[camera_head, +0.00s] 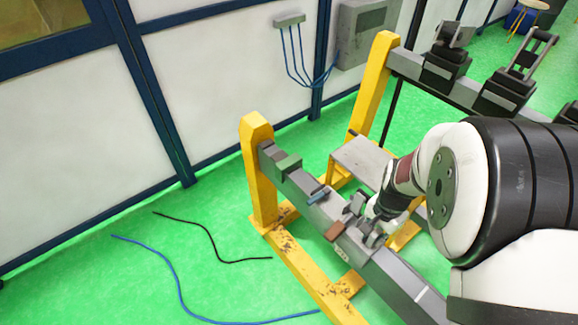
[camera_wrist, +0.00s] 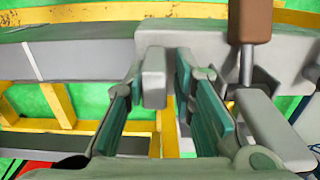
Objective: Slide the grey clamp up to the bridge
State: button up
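The grey clamp (camera_head: 355,203) sits on the long grey beam, close to my gripper in the head view. In the wrist view an upright grey block (camera_wrist: 153,78), which looks like part of the clamp, stands between my gripper's fingers (camera_wrist: 165,80). The block is close to the left finger, with a narrow gap to the right finger. A brown handle (camera_wrist: 249,20) on a metal rod rises to the right; it also shows in the head view (camera_head: 335,231). A dark green-grey block (camera_head: 288,163) near the beam's far end may be the bridge; I cannot be sure.
The grey beam (camera_head: 415,290) rests on a yellow frame (camera_head: 260,180). A blue-grey cylinder (camera_head: 319,195) lies on it between the clamp and the green-grey block. A grey platform (camera_head: 362,160) stands behind. A second beam with dark fixtures (camera_head: 500,92) runs at upper right. Cables lie on the green floor.

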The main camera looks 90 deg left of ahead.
jog(key=b, duration=0.2)
send_near(339, 213)
jog(key=shift+w+d+f, duration=0.1)
jog(key=shift+w+f, duration=0.05)
jog(key=shift+f, duration=2.55)
jog(key=shift+s+a+b, duration=0.3)
jog(key=shift+a, duration=0.1)
jog(key=shift+w+d, duration=0.15)
jog(key=shift+d, duration=0.1)
jog(key=shift+o, duration=1.4)
notch_tip(339, 213, up, 10)
jog(key=p, duration=0.3)
